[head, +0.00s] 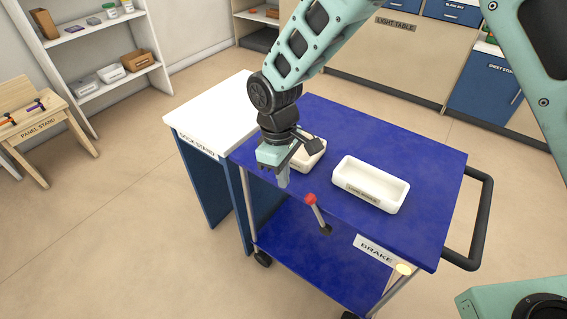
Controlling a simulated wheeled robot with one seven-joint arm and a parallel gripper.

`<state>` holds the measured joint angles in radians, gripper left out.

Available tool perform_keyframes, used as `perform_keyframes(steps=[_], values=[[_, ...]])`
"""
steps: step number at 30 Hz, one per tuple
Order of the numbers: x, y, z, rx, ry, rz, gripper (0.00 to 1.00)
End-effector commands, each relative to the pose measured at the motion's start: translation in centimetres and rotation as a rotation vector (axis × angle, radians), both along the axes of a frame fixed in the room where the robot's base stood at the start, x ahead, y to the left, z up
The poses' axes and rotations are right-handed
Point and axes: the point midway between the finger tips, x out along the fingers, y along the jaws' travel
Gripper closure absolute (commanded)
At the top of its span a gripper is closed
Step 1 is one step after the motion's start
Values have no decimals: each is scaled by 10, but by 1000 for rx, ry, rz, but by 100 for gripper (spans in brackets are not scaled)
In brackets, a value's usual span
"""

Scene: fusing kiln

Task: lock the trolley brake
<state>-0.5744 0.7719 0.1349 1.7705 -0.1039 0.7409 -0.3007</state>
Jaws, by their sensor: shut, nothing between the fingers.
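The trolley (430,160) has a blue top and a blue lower shelf, with a label reading BRAKE (376,249) on its near edge. A lever with a red knob (311,200) stands at the trolley's near side, leaning up and left from a dark pivot (326,230). I take it for the brake lever. My gripper (283,182) points down over the trolley's near edge. It is shut and empty, a little up and left of the red knob, and appears apart from it. My wrist hides part of the trolley top.
Two white trays, one (371,184) in full view and one (309,154) partly behind my gripper, sit on the trolley. The white-topped dock stand (215,110) adjoins its left side. A black handle (487,215) juts out right. Floor (120,230) at left is clear.

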Motion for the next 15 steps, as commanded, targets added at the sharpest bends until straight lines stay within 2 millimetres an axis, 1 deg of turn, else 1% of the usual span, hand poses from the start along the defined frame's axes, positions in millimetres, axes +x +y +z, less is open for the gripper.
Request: perform_keyframes(steps=[1, 6, 9, 15], values=[[-3, -1, -13, -3, 4, 1, 100], [-6, -3, -46, -3, 4, 0, 100], [-12, -16, -34, 0, -1, -2, 100], [-20, -32, -27, 0, 0, -1, 100]])
